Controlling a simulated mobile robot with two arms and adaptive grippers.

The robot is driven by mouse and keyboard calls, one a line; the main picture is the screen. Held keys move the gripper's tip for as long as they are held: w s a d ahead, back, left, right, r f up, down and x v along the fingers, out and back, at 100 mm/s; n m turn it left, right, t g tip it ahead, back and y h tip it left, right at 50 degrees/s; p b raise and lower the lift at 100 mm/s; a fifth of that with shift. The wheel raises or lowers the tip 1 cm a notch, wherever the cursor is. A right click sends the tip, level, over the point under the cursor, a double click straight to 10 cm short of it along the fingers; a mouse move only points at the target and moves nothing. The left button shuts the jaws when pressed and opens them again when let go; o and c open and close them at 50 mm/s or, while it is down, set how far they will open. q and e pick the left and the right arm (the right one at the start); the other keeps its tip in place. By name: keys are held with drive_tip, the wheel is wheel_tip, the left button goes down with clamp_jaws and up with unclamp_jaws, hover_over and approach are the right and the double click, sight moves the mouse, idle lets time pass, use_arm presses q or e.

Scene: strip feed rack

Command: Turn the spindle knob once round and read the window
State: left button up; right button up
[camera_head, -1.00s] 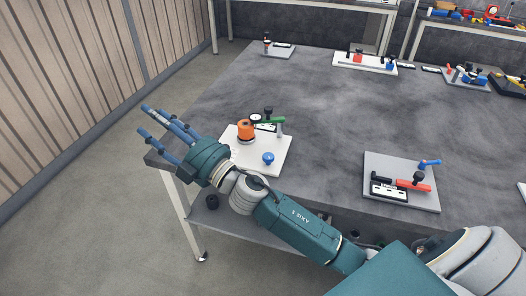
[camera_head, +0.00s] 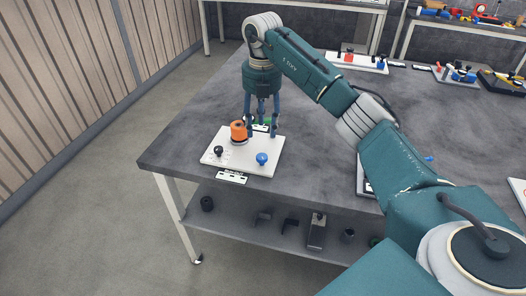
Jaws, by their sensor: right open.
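A white board (camera_head: 236,166) lies near the table's front left corner. It carries an orange cylinder (camera_head: 238,131) on a dark base, a black ball knob (camera_head: 218,150) and a blue mushroom-shaped knob (camera_head: 262,158). I cannot tell which is the spindle knob, nor make out a window. My right gripper (camera_head: 261,127) points down over the back of the board, fingers spread and open, just right of the orange cylinder. It partly hides a green-handled part (camera_head: 268,121) and a black-and-white part behind. Whether the fingers touch anything is unclear. My left gripper is out of view.
A black-and-white label strip (camera_head: 232,177) sits at the board's front edge. My right arm crosses the table and covers most of another grey board (camera_head: 362,178). A white board with red and blue parts (camera_head: 356,62) stands at the back. The lower shelf holds several dark items.

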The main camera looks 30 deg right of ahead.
sight(263, 155)
wheel_tip(263, 155, down, 11)
drive_tip(key=shift+s+d+r+p, duration=0.1)
drive_tip(key=shift+d+r+p, duration=0.05)
drive_tip(key=shift+p, duration=1.05)
drive_tip(key=shift+r, duration=0.1)
drive_tip(key=c, duration=1.1)
